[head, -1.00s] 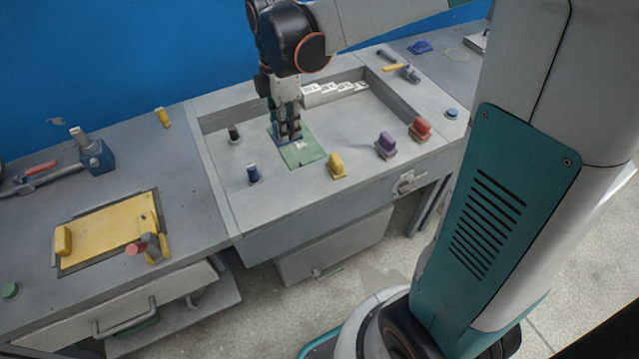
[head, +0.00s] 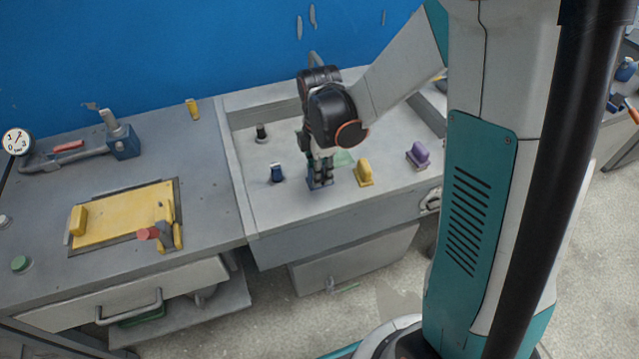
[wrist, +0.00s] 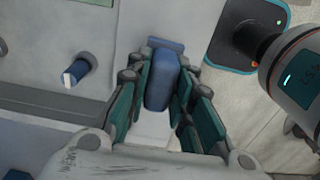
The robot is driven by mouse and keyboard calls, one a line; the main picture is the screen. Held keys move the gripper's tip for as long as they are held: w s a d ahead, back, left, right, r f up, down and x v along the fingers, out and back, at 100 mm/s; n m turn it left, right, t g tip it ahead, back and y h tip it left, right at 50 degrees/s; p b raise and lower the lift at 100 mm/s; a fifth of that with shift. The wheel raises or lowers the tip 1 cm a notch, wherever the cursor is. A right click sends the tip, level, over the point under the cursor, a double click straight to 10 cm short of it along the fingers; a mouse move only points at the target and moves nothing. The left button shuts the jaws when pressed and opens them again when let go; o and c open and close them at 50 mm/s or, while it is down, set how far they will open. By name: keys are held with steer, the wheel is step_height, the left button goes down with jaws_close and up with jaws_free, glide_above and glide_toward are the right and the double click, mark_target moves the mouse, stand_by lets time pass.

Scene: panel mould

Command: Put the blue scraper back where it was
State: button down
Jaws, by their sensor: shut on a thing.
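My gripper (head: 321,172) is shut on the blue scraper. In the wrist view the scraper's rounded blue handle (wrist: 160,80) stands between the two green-padded fingers of my gripper (wrist: 160,95). In the head view the fingers hide most of the scraper, and only its blue lower part (head: 316,185) shows beneath them. It is at the front of the grey recessed bench, between a blue-topped peg and a yellow scraper-like block (head: 364,172). I cannot tell whether it touches the surface. The green plate (head: 345,158) lies behind my gripper, partly hidden.
The blue-topped peg (head: 277,172) stands left of my gripper; it also shows in the wrist view (wrist: 77,69). A purple block (head: 418,154) stands further right. A dark peg (head: 262,134) stands behind left. A yellow panel (head: 125,216) lies on the left bench.

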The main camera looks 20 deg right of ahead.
steer(key=shift+f+b, duration=0.65)
steer(key=shift+f, duration=1.3)
steer(key=shift+f, duration=0.2)
steer(key=c, duration=1.4)
jaws_free()
steer(key=shift+r, duration=0.15)
